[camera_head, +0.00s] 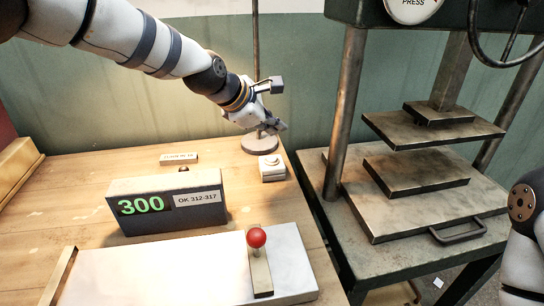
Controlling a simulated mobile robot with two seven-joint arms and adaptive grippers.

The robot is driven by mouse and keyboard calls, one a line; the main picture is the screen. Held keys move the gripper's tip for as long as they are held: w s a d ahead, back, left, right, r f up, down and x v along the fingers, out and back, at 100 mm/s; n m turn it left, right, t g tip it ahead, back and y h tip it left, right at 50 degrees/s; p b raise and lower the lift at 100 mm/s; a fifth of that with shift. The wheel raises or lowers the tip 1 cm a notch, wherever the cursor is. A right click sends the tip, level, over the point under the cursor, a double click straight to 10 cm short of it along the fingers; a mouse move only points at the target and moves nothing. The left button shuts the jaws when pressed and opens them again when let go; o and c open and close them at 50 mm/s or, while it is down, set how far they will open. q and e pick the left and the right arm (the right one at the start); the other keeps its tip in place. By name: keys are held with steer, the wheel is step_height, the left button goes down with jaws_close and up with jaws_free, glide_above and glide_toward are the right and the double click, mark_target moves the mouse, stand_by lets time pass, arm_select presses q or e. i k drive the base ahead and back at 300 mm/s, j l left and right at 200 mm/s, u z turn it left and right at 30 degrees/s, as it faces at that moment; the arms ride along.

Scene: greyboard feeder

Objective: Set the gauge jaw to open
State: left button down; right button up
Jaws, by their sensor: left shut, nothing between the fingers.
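The gauge readout box (165,219) stands on the wooden table and shows 300 in green, with a label reading OK 312-317. In front of it lies a pale plate (150,278). A lever with a red ball knob (256,237) sits at the right part of this plate; whether it belongs to the gauge jaw I cannot tell. My left gripper (277,127) is shut and empty, above the table's back right, behind the knob and apart from it. My right arm shows at the right edge, but its gripper is out of view.
A small white block with a round top (272,168) sits below my left gripper. A round stand base (260,143) with an upright rod is behind it. A press (430,190) with posts and stacked plates stands at the right. A small label plate (179,159) lies behind the readout.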

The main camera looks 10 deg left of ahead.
mark_target(256, 237)
steer(key=k, duration=1.5)
